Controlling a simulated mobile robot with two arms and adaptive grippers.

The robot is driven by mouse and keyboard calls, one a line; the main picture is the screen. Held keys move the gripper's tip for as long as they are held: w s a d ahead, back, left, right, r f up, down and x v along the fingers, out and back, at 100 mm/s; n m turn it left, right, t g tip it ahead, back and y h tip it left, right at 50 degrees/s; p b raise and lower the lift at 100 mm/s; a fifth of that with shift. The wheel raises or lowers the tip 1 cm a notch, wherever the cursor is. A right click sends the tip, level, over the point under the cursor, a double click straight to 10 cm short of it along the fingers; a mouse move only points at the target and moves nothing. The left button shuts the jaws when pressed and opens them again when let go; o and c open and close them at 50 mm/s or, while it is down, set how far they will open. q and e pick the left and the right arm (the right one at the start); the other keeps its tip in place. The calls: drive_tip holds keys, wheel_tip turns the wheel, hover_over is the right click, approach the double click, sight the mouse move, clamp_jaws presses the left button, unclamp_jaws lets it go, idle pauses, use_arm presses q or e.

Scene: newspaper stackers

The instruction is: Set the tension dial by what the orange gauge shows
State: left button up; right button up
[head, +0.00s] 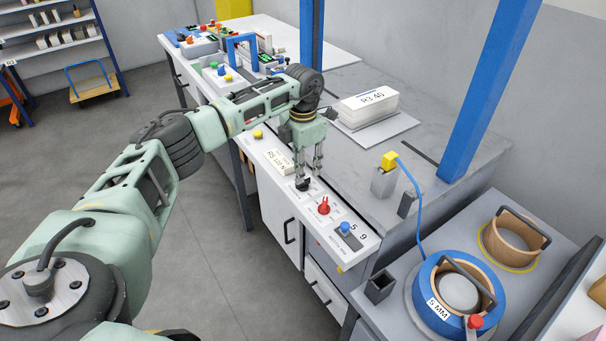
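My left gripper (308,172) points down over the control strip (274,157) at the bench's front edge. Its two fingers are apart, with the tips just above and beside a small black dial (303,184). I cannot tell whether they touch it. A red knob (323,206) and a blue knob (345,228) are on the same strip, nearer to me. The dial's markings are too small to read. I cannot make out an orange gauge in this view. My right gripper is not in view.
A white stack labelled R3 40 (369,106) lies behind the gripper. A yellow-topped post (389,161) leads a blue strap to a blue 5 MM reel (440,310). Blue uprights (489,90) rise from the bench.

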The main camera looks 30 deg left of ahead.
use_arm(q)
wheel_tip(320, 180, up, 8)
drive_tip(key=shift+r, duration=0.2)
drive_tip(key=shift+f, duration=0.1)
idle(0.5)
